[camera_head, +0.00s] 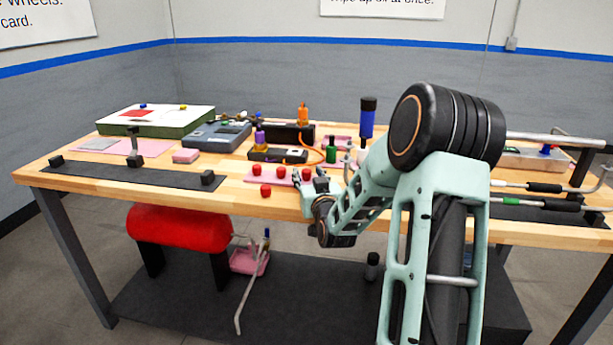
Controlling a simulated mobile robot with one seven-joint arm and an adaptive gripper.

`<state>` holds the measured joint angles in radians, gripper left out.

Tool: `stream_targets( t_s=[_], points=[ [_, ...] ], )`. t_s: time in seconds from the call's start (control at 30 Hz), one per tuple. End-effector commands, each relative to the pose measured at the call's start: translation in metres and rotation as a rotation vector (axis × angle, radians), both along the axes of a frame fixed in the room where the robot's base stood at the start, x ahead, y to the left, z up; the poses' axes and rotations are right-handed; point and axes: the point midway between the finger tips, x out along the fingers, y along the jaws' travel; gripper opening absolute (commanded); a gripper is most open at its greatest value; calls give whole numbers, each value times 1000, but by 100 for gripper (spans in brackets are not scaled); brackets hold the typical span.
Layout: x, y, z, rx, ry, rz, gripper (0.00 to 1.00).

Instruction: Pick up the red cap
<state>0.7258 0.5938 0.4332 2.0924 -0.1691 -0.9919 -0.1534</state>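Several small red caps lie near the front middle of the wooden table. One red cap (265,190) is nearest the front edge, another red cap (256,169) is behind it, and a third red cap (280,172) is to its right. One more red cap (306,174) is close to the end of my arm. My wrist (325,212) hangs low at the table's front edge, to the right of the caps. The fingers of my gripper are too small and covered to make out, so I cannot tell whether they touch a cap.
A black mat (130,183) with small blocks lies at left. Metal rods with black grips (545,188) lie at right.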

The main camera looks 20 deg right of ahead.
Motion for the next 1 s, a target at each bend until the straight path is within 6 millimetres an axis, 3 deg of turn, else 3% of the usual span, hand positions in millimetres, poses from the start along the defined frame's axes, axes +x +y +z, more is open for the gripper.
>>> stream_targets(
  t_s=[0.2, 0.47, 0.8, 1.0],
  points=[
    [22, -4, -1, 0, 0, 1, 40],
    [25, -4, -1, -1, 0, 1, 40],
    [24, -4, -1, -1, 0, 1, 6],
    [24, -4, -1, -1, 0, 1, 6]
  ],
)
